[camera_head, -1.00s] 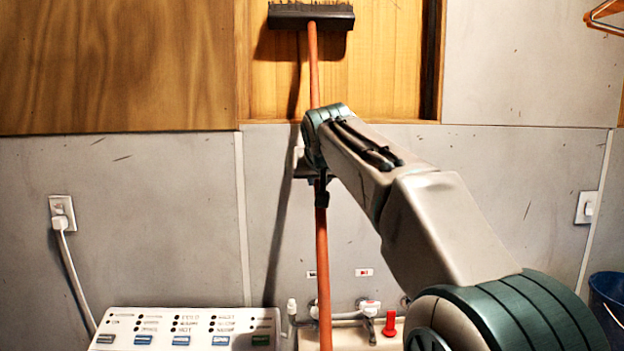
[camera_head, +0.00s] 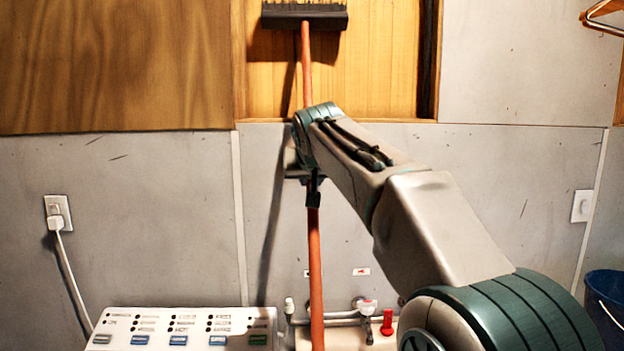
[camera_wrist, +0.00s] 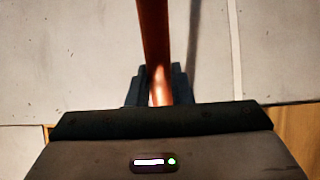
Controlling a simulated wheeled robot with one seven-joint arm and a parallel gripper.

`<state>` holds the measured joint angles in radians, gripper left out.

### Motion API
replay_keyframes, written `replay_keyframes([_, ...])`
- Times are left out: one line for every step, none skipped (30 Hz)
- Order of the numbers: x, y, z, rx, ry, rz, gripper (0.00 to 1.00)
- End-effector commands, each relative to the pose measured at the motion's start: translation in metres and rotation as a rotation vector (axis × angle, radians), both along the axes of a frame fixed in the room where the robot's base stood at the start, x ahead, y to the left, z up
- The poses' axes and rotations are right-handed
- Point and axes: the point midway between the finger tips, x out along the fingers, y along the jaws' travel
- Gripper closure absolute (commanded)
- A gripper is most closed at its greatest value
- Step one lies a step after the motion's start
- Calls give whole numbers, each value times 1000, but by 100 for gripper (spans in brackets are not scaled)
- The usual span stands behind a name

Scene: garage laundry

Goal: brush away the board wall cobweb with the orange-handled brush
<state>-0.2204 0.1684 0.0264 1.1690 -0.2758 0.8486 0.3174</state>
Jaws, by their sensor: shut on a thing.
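The orange-handled brush stands nearly upright in the head view, its dark wide head (camera_head: 304,17) at the top in front of the yellow wood boards (camera_head: 365,65). Its long orange handle (camera_head: 315,255) runs down past the wall panels. My gripper (camera_head: 313,192) is shut on the handle around its middle, partly hidden by my arm. In the wrist view, the handle (camera_wrist: 153,45) passes between the two dark fingers (camera_wrist: 158,88). I cannot make out a cobweb on the boards; the brush head covers part of them.
A white control panel (camera_head: 180,328) is at the bottom left, with pipes and a red tap (camera_head: 387,322) beside it. A plugged outlet (camera_head: 58,213) is on the left wall, a switch (camera_head: 582,206) on the right. A blue bucket (camera_head: 605,300) and a hanger (camera_head: 603,18) are at the right edge.

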Motion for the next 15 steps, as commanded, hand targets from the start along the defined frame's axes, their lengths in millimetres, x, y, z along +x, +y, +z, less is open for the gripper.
replay_keyframes([-4, 0, 0, 1, -5, 1, 100])
replay_keyframes([-6, 0, 0, 1, -5, 1, 100])
replay_keyframes([-9, 0, 0, 1, -5, 1, 100])
replay_keyframes([-11, 0, 0, 1, -5, 1, 100])
replay_keyframes([-12, 0, 1, 1, -5, 1, 100])
replay_keyframes([-12, 0, 1, 1, -5, 1, 100])
replay_keyframes([-12, 0, 2, 1, -5, 1, 100])
replay_keyframes([-12, 0, 2, 1, -5, 1, 100])
replay_keyframes([-12, 0, 2, 1, -5, 1, 100])
replay_keyframes([-12, 0, 2, 1, -5, 1, 100])
replay_keyframes([-12, 0, 2, 1, -5, 1, 100])
replay_keyframes([-12, 0, 2, 1, -5, 1, 100])
replay_keyframes([-13, 0, 2, 1, -5, 1, 100])
replay_keyframes([-14, 0, 1, 1, -6, 1, 100])
replay_keyframes([-17, 0, 1, 1, -7, 2, 100])
